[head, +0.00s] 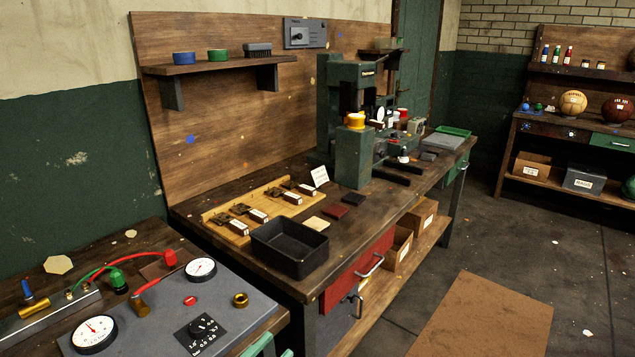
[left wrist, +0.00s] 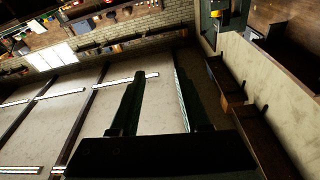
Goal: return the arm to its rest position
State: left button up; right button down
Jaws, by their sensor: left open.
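My left gripper (left wrist: 158,80) shows in the left wrist view as two dark fingers spread well apart. Nothing is between them, and they point into open air with the ceiling or walls beyond. In the head view, small green parts (head: 264,345) show at the bottom edge, by the near bench's corner; they may belong to my left gripper, but I cannot tell. The rest of the left arm is out of view. My right gripper is in neither view.
A grey test panel (head: 235,293) with gauges lies on the near bench. Behind it, the workbench holds a black tray (head: 290,248) and a green press (head: 352,135). A brown mat (head: 480,318) lies on clear floor at the right. Shelves with balls stand far right.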

pick_arm(q)
jog(key=s+a+f+n+g+y+p, duration=0.1)
jog(key=s+a+f+n+g+y, duration=0.1)
jog(key=s+f, duration=0.6)
jog(key=s+a+f+n+g+y+p, duration=0.1)
jog(key=s+a+f+n+g+y, duration=0.2)
jog(key=s+a+f+n+y, duration=0.2)
jog(key=s+a+f+y, duration=0.1)
jog(key=s+f+y, duration=0.2)
jog(key=f, duration=0.4)
jog(key=shift+s+a+f+n+g+y, duration=0.25)
jog(key=shift+s+n+g+y, duration=0.05)
